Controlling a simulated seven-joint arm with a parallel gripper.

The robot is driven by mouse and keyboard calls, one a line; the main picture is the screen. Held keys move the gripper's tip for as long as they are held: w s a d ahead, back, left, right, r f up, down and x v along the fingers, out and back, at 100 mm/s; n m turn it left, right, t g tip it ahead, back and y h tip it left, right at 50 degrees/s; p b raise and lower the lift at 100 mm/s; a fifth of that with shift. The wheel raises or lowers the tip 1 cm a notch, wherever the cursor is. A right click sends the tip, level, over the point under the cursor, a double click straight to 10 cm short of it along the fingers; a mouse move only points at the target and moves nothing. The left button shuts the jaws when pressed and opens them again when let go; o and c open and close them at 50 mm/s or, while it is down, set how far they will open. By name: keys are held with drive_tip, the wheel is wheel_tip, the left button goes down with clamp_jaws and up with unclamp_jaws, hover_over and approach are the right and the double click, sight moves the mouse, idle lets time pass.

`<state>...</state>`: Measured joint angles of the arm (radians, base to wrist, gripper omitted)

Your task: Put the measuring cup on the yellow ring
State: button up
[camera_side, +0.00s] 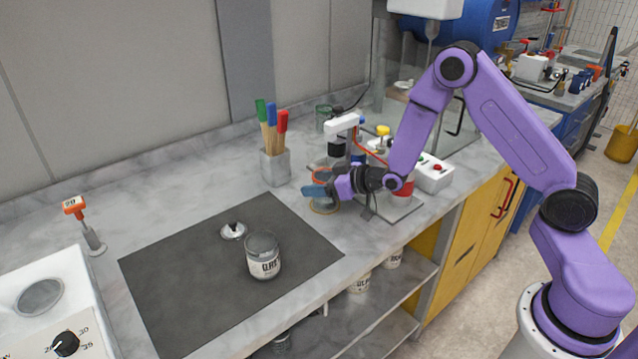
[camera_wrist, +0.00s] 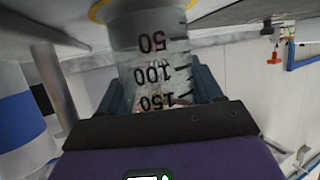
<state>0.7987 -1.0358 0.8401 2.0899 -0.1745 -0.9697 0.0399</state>
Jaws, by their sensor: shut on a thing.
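The clear measuring cup (camera_wrist: 150,65) has black marks 50, 100 and 150 and fills the middle of the wrist view. My gripper (camera_wrist: 158,88) is shut on it, with one blue finger on each side. In the side view my gripper (camera_side: 318,192) is low over the counter, left of the coater stand, and mostly hides the cup. The yellow ring (camera_side: 324,209) lies on the counter under the gripper. In the wrist view the yellow ring (camera_wrist: 96,12) shows on both sides of the cup's base. I cannot tell whether the base touches the counter.
The coater stand (camera_side: 388,212) is close on the right. A brush holder (camera_side: 275,167) stands to the left behind. A labelled tin (camera_side: 263,260) and a metal lid (camera_side: 233,231) are on the dark mat (camera_side: 190,285). The counter's front edge is close.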

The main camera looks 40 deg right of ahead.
drive_tip(key=shift+f, duration=0.15)
drive_tip(key=o, duration=1.1)
